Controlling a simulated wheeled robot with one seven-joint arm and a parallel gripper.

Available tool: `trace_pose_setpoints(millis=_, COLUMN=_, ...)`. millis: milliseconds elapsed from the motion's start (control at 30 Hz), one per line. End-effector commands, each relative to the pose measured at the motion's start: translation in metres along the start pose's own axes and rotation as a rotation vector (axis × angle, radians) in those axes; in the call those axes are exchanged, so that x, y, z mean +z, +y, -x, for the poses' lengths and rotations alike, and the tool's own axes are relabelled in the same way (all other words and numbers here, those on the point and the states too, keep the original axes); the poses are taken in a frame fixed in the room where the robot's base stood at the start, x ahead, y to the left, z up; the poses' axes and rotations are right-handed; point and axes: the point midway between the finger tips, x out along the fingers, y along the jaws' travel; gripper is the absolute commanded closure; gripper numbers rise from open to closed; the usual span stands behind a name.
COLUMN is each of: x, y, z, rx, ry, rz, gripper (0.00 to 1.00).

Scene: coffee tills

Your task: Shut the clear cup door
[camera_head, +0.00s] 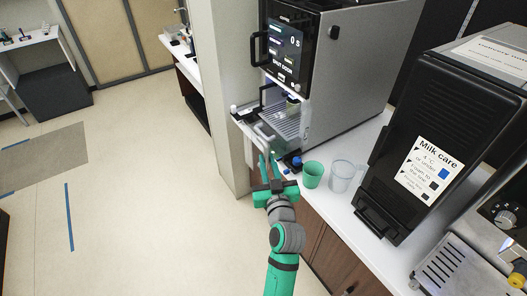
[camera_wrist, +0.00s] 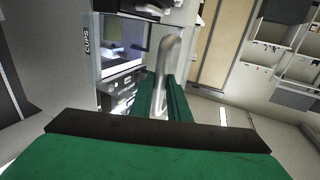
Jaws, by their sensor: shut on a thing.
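The clear cup door (camera_wrist: 88,48) is a see-through panel with a "CUPS" label, left of centre in the wrist view. Through it I see the lit bay of the machine (camera_head: 345,75). A curved silver handle bar (camera_wrist: 168,62) stands between my fingers in the wrist view. My gripper (camera_head: 268,160), with green fingers, is shut on this handle in front of the bay, at the counter's front edge. It also shows in the wrist view (camera_wrist: 167,98). The door's exact opening angle is hard to tell; in the head view the bay looks uncovered at the front.
A green cup (camera_head: 313,174) and a clear cup (camera_head: 341,177) stand on the counter right of my gripper, with small blue items (camera_head: 293,163) beside it. A black milk unit (camera_head: 440,130) stands farther right.

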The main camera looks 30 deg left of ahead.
Motion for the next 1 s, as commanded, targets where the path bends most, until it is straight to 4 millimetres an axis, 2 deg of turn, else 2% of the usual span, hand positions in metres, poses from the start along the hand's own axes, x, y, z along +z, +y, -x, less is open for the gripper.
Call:
trace_pose_setpoints(millis=400, x=-0.001, y=-0.026, z=-0.026, rx=-0.002, ry=0.001, rz=0.0, gripper=1.0)
trace_pose_setpoints(millis=833, x=0.0, y=-0.031, z=-0.03, rx=-0.004, ry=0.0, rz=0.0, gripper=1.0)
trace_pose_setpoints(millis=1000, x=0.0, y=-0.037, z=-0.041, rx=-0.004, ry=0.0, rz=0.0, gripper=1.0)
